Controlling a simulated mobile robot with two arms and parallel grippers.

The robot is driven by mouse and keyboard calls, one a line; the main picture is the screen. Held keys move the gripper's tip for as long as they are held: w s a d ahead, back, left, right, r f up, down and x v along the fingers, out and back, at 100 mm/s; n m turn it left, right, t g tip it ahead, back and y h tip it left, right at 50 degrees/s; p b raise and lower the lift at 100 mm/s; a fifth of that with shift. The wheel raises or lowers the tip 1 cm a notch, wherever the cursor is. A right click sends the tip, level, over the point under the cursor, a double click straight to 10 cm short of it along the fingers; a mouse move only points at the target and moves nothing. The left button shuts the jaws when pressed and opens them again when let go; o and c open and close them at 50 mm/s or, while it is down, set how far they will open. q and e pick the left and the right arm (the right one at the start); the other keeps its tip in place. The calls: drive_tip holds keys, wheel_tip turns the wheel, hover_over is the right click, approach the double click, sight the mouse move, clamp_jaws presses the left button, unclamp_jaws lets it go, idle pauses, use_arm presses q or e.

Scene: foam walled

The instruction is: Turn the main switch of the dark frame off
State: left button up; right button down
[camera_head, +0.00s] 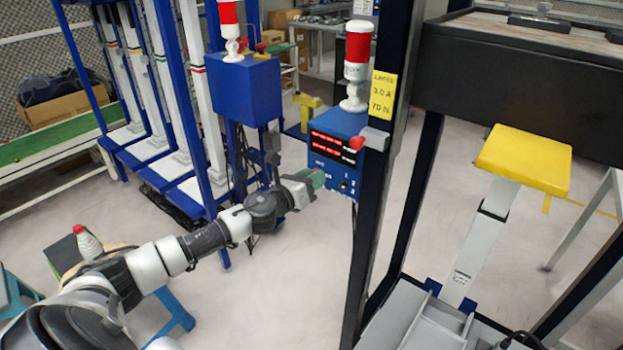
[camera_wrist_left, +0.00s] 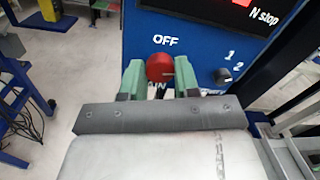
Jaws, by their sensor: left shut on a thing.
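The dark frame (camera_head: 368,230) stands right of centre in the head view and carries a blue control box (camera_head: 336,125) with red lit displays. In the left wrist view the box's front panel (camera_wrist_left: 195,40) shows the word OFF above a red main switch knob (camera_wrist_left: 160,67). Lettering below the knob is partly hidden by my gripper. My left gripper (camera_head: 314,182) is at the lower left of the box. Its green fingers (camera_wrist_left: 160,80) are shut on the red knob, one on each side. Which way the knob points is hard to tell. My right gripper is out of view.
A red button (camera_head: 357,143) is on the box's side by the post. A blue frame (camera_head: 180,110) with another blue box (camera_head: 246,90) stands left. The floor between is clear.

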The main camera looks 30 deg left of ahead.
use_arm(q)
drive_tip(key=shift+n+t+y+p, duration=0.4)
drive_tip(key=shift+n+p, duration=0.7)
drive_tip(key=shift+n, duration=7.1)
drive_tip(key=shift+f+n+y, duration=0.1)
drive_tip(key=shift+n+y, duration=0.2)
drive_tip(key=o, duration=0.9)
drive_tip(key=shift+o, duration=0.2)
drive_tip(key=shift+s, duration=0.1)
